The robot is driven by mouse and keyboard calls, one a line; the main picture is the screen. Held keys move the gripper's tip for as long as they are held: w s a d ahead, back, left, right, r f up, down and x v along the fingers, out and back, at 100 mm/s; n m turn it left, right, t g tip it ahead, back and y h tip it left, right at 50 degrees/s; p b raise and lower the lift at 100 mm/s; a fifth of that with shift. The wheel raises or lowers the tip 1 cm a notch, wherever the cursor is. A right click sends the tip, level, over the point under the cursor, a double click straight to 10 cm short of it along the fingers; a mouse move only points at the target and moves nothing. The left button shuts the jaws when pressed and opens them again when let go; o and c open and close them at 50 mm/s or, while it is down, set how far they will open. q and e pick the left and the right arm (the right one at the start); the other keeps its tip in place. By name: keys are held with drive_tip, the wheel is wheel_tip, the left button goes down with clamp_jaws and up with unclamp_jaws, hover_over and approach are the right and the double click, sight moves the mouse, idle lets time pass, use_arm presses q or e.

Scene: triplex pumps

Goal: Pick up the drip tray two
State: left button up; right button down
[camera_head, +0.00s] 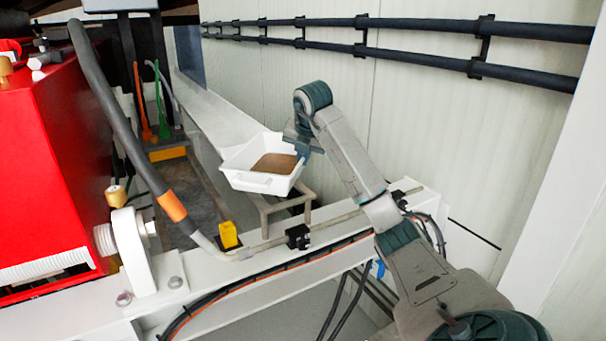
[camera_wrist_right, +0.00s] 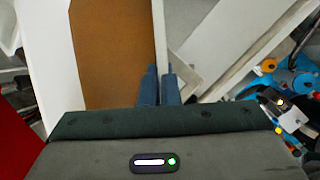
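The drip tray (camera_head: 233,177) is a white, open tray with brown contents, near the middle of the head view. It is at the small metal stand beside the long white beam; I cannot tell whether it rests there or is clear of it. In the right wrist view the tray's brown inside (camera_wrist_right: 112,50) and its thin white wall fill the upper left. My right gripper (camera_head: 301,150) is at the tray's right rim. Its two fingers (camera_wrist_right: 160,88) are close together with the wall between them. My left gripper is not in view.
A red pump housing (camera_head: 50,165) stands at the left. A white beam with cables (camera_head: 270,272) runs below. Dark pipes (camera_head: 420,56) line the back wall.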

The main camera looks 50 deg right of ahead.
drive_tip(key=shift+w+d, duration=0.25)
drive_tip(key=shift+f, duration=0.1)
drive_tip(key=shift+d+f+p, duration=0.1)
drive_tip(key=shift+f+p, duration=0.2)
drive_tip(key=shift+f, duration=1.25)
drive_tip(key=shift+f, duration=0.15)
drive_tip(key=c, duration=1.7)
unclamp_jaws()
